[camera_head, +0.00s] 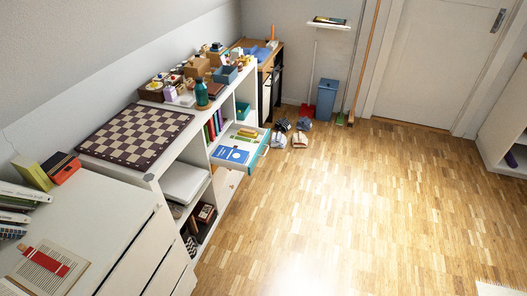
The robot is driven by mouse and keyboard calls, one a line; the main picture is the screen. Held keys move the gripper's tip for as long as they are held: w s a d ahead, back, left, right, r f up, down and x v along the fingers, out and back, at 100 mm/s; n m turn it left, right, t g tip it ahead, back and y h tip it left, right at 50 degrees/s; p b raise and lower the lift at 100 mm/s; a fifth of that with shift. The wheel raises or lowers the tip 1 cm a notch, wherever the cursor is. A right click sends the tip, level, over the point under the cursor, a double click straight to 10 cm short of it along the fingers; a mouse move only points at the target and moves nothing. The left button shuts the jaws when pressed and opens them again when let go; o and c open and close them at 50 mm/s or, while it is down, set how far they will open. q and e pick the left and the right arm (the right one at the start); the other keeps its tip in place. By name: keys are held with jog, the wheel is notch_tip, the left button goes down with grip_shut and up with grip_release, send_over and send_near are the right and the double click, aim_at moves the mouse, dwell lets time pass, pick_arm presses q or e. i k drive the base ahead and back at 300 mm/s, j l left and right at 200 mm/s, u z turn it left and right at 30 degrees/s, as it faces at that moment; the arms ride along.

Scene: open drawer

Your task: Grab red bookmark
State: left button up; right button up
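A red bookmark (46,260) lies as a narrow strip across the printed page of an open book (50,281). The book lies on the white cabinet top (102,221) at the lower left, partly cut off by the picture's bottom edge. Neither of my grippers shows in the head view.
Stacked books (16,206) stand behind the open book at the left edge. A green book (32,173) and an orange-black box (61,168) stand near the wall. A chessboard (135,133) lies further back. An open drawer (262,151) juts out over the floor. The wooden floor (350,210) is mostly clear.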

aim_at(60, 269)
jog(key=u, duration=1.9)
jog(key=i+l+u, duration=0.15)
jog(key=l, duration=0.3)
jog(key=i+l+u, duration=0.1)
jog(key=l, duration=0.3)
